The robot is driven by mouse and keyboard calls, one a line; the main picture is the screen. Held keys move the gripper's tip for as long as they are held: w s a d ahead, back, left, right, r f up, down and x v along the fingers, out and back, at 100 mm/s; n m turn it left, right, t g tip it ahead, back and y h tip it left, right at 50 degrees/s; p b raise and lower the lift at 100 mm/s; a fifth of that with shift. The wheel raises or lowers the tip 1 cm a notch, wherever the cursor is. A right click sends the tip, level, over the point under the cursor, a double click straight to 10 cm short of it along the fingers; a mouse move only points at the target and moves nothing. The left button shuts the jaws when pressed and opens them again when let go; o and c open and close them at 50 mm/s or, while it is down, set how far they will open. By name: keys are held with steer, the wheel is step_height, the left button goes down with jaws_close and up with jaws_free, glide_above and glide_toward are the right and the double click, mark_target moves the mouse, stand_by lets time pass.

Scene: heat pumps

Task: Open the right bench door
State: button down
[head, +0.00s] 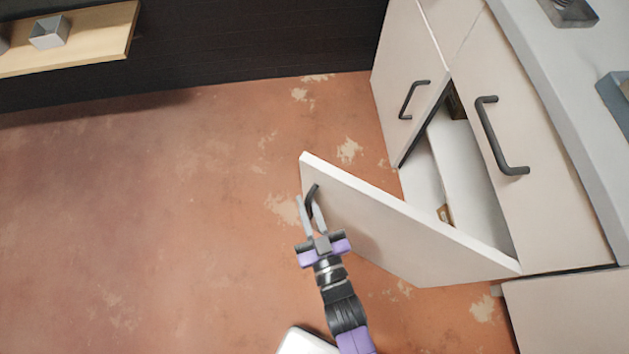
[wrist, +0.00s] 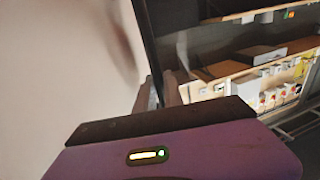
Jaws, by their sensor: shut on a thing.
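The bench door (head: 400,225) is a pale panel that stands swung out from the bench, well open, with its hinge side at the lower right in the head view. Its dark handle (head: 312,197) is near the free edge. My gripper (head: 310,208) is at this handle, shut on it, with a finger on each side. In the wrist view the pale door surface (wrist: 60,60) fills the left, and the dark handle (wrist: 150,50) runs down the middle to the fingers. The lower part of the handle is hidden by my gripper.
The opened compartment (head: 465,180) shows white inner surfaces. Closed bench fronts with dark handles (head: 413,98) (head: 500,140) stand beside and above it. A wooden shelf (head: 90,40) is at the upper left. The floor left of the door is clear. Shelves with items (wrist: 270,75) show in the wrist view.

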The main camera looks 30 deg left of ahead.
steer(key=s+d+n+g+y+p, duration=0.1)
steer(key=s+d+n+g+y, duration=0.1)
steer(key=s, duration=0.6)
steer(key=s+d+n+g+y+p, duration=0.2)
steer(key=s+n+g, duration=0.1)
steer(key=s, duration=0.6)
steer(key=shift+s+d+g, duration=0.2)
steer(key=shift+d+g, duration=0.05)
steer(key=shift+g, duration=0.55)
steer(key=c, duration=1.7)
jaws_free()
steer(key=shift+c, duration=0.2)
steer(key=v, duration=0.7)
steer(key=shift+d+p, duration=0.4)
steer(key=shift+s+f, duration=0.1)
